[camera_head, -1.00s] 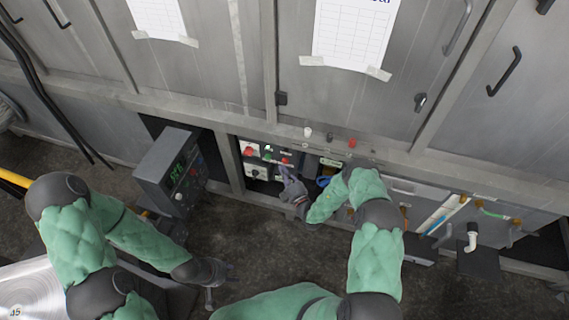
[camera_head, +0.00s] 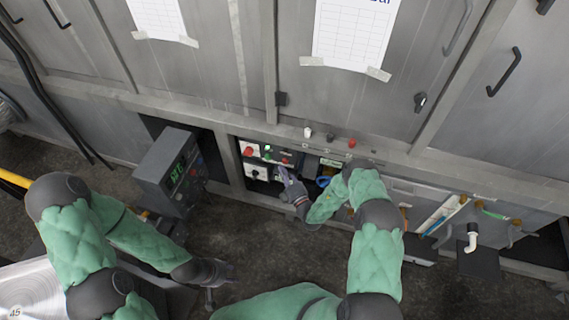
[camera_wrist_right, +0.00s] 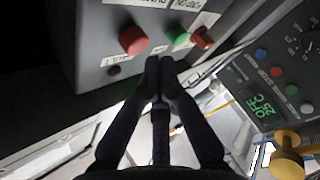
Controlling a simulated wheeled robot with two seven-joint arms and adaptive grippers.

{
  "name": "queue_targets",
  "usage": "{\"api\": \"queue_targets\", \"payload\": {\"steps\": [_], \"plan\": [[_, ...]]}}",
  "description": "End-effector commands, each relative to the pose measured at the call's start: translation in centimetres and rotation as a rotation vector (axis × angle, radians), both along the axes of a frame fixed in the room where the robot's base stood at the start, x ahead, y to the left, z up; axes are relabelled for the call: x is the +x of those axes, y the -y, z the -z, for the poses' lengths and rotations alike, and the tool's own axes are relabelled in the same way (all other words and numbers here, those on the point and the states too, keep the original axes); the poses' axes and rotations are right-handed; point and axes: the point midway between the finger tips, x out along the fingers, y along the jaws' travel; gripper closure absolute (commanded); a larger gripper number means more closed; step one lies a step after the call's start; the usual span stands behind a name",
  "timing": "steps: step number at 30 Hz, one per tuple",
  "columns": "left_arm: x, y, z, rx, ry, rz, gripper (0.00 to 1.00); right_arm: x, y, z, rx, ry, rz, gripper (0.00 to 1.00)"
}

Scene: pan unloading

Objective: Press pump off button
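A control box (camera_head: 258,172) with coloured buttons sits in the opening below the cabinets. In the right wrist view, its face (camera_wrist_right: 98,55) carries a large red button (camera_wrist_right: 133,40), a green button (camera_wrist_right: 180,38) and a smaller red button (camera_wrist_right: 202,37). The labels beside them are too cut off to read surely. My right gripper (camera_wrist_right: 160,68) is shut and empty, its tips just below and between the large red and green buttons; I cannot tell whether they touch the box. It also shows in the head view (camera_head: 283,174). My left gripper (camera_head: 228,272) hangs low, away from the box.
A grey display unit (camera_head: 168,170) with green digits stands left of the box; its buttons and digits show in the right wrist view (camera_wrist_right: 270,75). White, black and red knobs (camera_head: 330,137) sit on the ledge above. Pipes and valves (camera_head: 440,220) lie to the right.

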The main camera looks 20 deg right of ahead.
Motion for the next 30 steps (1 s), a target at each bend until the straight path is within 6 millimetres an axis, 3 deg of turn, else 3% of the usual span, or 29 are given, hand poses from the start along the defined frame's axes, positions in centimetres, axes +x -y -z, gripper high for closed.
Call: {"api": "queue_targets", "payload": {"steps": [30], "plan": [[0.00, 0.00, 0.49, 0.000, 0.000, 0.000, 0.60, 0.83, 0.56, -0.03, 0.000, 0.000, 0.000, 1.00]]}}
